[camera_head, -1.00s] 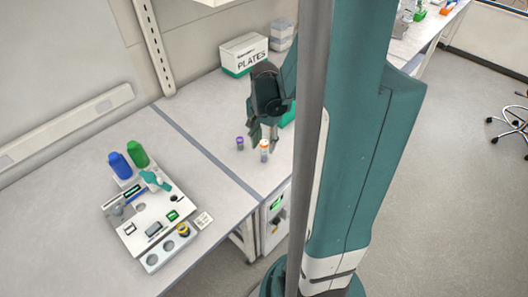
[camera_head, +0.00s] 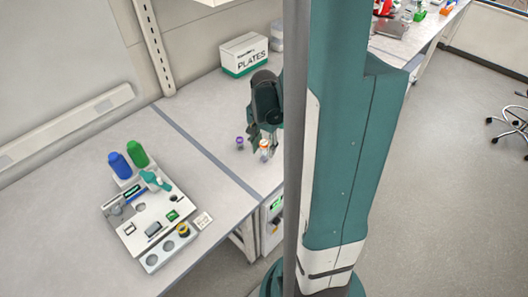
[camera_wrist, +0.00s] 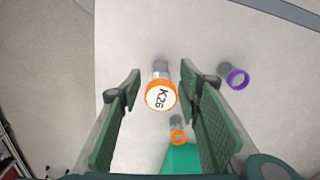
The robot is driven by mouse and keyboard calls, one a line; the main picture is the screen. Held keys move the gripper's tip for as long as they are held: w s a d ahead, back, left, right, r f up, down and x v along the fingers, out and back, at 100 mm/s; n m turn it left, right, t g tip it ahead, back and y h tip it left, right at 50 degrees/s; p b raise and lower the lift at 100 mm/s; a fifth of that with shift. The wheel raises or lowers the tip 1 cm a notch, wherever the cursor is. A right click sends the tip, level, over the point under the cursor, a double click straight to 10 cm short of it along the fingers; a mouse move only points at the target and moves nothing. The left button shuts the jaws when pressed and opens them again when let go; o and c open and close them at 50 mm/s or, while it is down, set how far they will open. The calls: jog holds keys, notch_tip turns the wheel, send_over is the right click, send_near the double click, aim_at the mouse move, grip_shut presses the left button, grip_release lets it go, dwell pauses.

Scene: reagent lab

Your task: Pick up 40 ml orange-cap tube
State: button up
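An orange-cap tube (camera_wrist: 161,95) marked "K26" stands on the bench, its cap between the fingers of my gripper in the wrist view (camera_wrist: 160,88). Both fingers are apart, with a gap on each side of the cap. In the head view the tube (camera_head: 264,152) is just below and in front of my gripper (camera_head: 262,138). A second, smaller-looking orange-cap tube (camera_wrist: 178,136) shows lower in the wrist view, beside a green object (camera_wrist: 181,160). The volume of either tube cannot be read.
A purple-cap tube (camera_wrist: 237,78) stands to the right of my fingers in the wrist view. A PLATES box (camera_head: 244,55) is at the back. A device with blue and green bottles (camera_head: 150,215) is on the left. Bare bench lies between the device and the tubes.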

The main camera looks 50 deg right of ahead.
aim_at(264, 154)
jog(key=shift+f, duration=2.05)
jog(key=c, duration=0.7)
